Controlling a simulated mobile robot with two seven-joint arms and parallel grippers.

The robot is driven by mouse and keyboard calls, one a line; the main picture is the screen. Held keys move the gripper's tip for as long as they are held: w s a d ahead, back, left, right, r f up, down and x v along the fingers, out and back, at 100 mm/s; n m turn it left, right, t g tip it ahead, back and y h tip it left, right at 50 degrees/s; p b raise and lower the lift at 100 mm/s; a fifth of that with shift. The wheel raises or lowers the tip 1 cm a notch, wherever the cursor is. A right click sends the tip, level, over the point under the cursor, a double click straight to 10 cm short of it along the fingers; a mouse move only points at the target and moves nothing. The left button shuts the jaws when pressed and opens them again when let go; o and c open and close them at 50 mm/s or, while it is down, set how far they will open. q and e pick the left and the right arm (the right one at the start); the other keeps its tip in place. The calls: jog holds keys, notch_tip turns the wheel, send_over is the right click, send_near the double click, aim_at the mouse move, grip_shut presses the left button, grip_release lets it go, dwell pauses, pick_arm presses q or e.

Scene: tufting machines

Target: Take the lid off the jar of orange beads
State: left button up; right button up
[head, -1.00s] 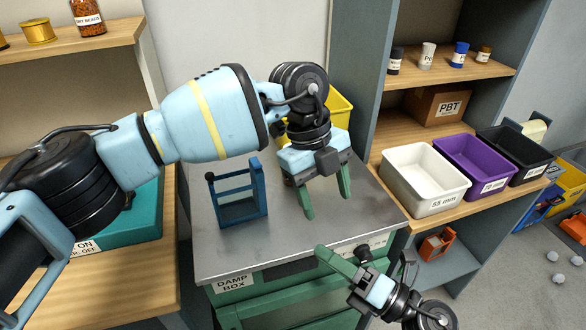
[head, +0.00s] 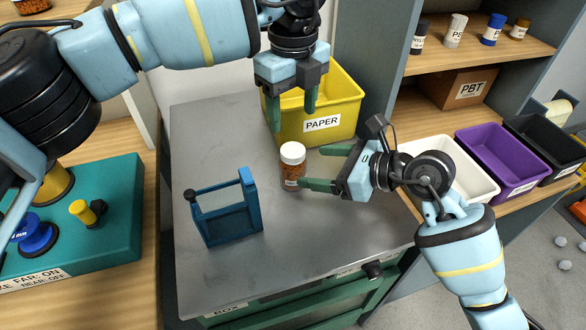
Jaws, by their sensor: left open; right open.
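The jar of orange beads (head: 292,172) stands upright on the grey metal top of the damp box (head: 320,235). Its white lid (head: 293,152) is on. My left gripper (head: 292,122) is open, pointing down, above and just behind the lid in the picture, apart from it as far as I can tell. My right gripper (head: 312,168) is open and comes in from the right, low beside the jar. Its near finger reaches the jar's lower right side; I cannot tell whether it touches. Its other finger lies behind and to the right of the jar.
A yellow bin marked PAPER (head: 345,105) stands behind the jar. A blue open frame (head: 226,210) stands at the front left. White (head: 480,190), purple (head: 505,165) and black bins line the right shelf. The front right of the metal top is clear.

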aim_at(305, 165)
jog(key=x, duration=0.6)
jog(key=shift+w+a+f, duration=0.1)
jog(key=shift+w+a, duration=0.05)
jog(key=shift+a, duration=0.1)
